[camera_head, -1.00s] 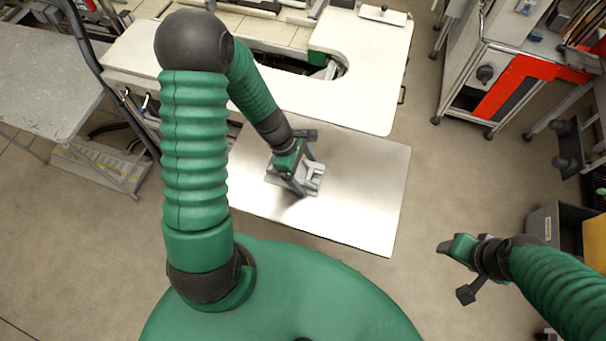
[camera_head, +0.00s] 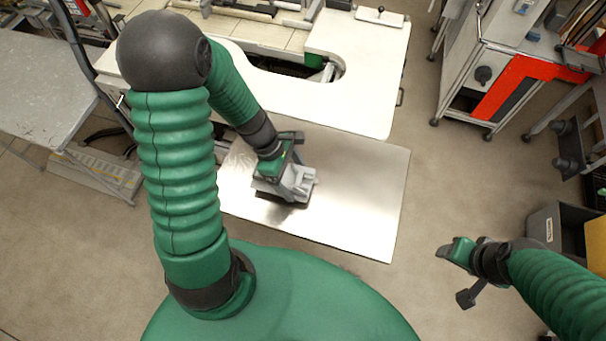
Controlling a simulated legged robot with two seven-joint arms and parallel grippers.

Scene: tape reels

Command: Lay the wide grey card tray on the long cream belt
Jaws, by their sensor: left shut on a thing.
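My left gripper (camera_head: 285,180) is above the bare metal table and is shut on a grey piece, seemingly the wide grey card tray (camera_head: 302,183). Much of the tray is hidden by the gripper, and a dark shadow lies below it on the table. The cream segmented surface at the top of the view, likely the long cream belt (camera_head: 262,33), lies beyond the white worktop. My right gripper (camera_head: 455,252) hangs over the floor at the right, empty as far as I see; its jaw gap is unclear.
The shiny metal table (camera_head: 350,200) is otherwise clear. A white curved worktop (camera_head: 365,55) stands between it and the cream surface. A metal cabinet with a red panel (camera_head: 505,85) is at upper right, and a grey bin (camera_head: 550,225) is near my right arm.

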